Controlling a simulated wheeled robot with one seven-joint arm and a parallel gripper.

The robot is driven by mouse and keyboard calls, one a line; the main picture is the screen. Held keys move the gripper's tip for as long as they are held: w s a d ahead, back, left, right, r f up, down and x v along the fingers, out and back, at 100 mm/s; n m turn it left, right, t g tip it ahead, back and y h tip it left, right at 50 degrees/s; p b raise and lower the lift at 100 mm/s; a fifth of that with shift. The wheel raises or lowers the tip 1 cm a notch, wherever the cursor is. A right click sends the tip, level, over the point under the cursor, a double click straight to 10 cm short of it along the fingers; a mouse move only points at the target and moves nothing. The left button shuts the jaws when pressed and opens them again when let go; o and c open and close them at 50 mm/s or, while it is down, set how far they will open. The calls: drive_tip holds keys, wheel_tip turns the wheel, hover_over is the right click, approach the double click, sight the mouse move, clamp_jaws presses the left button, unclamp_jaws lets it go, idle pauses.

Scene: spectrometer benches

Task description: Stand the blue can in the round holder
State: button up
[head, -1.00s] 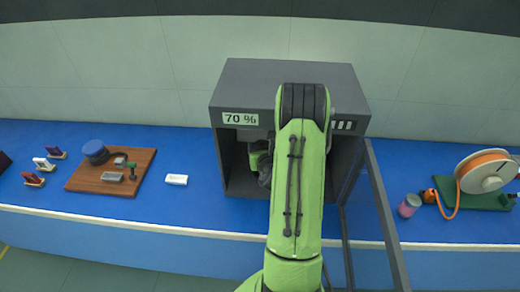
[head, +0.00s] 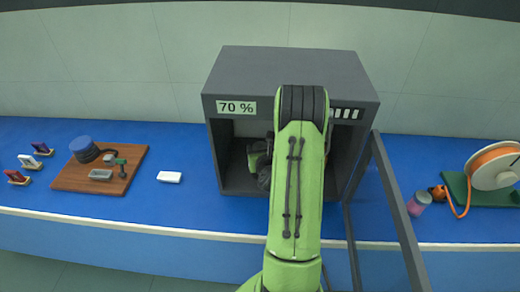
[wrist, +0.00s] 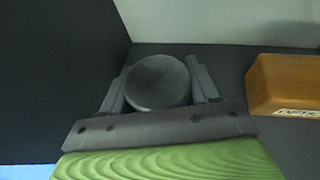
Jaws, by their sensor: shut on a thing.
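My gripper (wrist: 160,95) is inside the dark cabinet, shut on a round, dark grey-topped thing (wrist: 158,78) that sits between its two fingers. Only the round top of this thing shows, and its side colour is hidden, so I cannot tell whether it is the blue can. I cannot make out the round holder for certain in either view.
The open-fronted cabinet (head: 290,72) reads 70 %, with its door (head: 397,215) swung out on the right. A tan box (wrist: 284,82) is right of my gripper.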

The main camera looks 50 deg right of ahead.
drive_tip(key=shift+f+b, duration=0.45)
drive_tip(key=shift+f, duration=0.5)
drive_tip(key=shift+f+b, duration=0.4)
drive_tip(key=shift+f, duration=0.3)
idle(0.9)
drive_tip(key=o, duration=0.8)
drive_tip(key=shift+o, duration=0.2)
drive_tip(key=shift+s+r, duration=0.1)
drive_tip(key=shift+r, duration=0.05)
